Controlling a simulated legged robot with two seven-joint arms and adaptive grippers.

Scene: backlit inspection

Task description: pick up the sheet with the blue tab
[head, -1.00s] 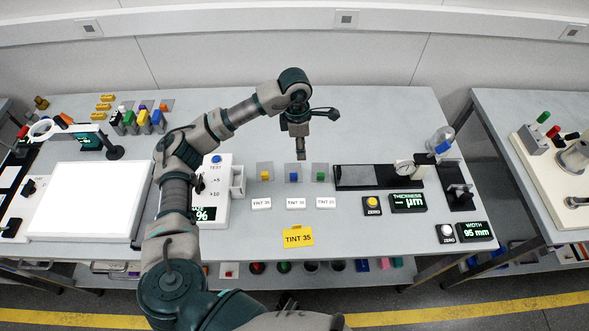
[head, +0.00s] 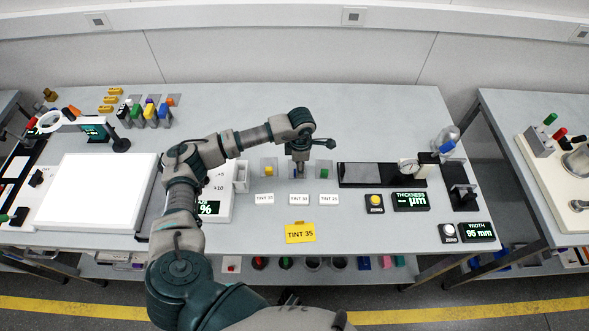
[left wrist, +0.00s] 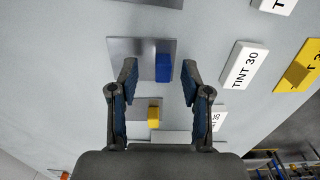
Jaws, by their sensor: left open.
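The sheet with the blue tab is a small grey square, clear in the left wrist view (left wrist: 128,50). Its blue tab (left wrist: 163,68) stands at its right side there, between the fingers and nearer the right one. In the head view my left gripper (head: 298,174) is over this sheet and hides most of it. In the left wrist view my left gripper (left wrist: 158,74) is open, one finger on each side of the tab, with gaps showing. I cannot tell its exact height above the table. My right gripper is not in view.
Sheets with a yellow tab (head: 268,170) and a green tab (head: 324,173) lie close on either side. White label blocks (head: 298,199) and a yellow TINT 35 card (head: 300,233) are in front. A black thickness gauge (head: 372,175) stands right, a bright light panel (head: 95,190) left.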

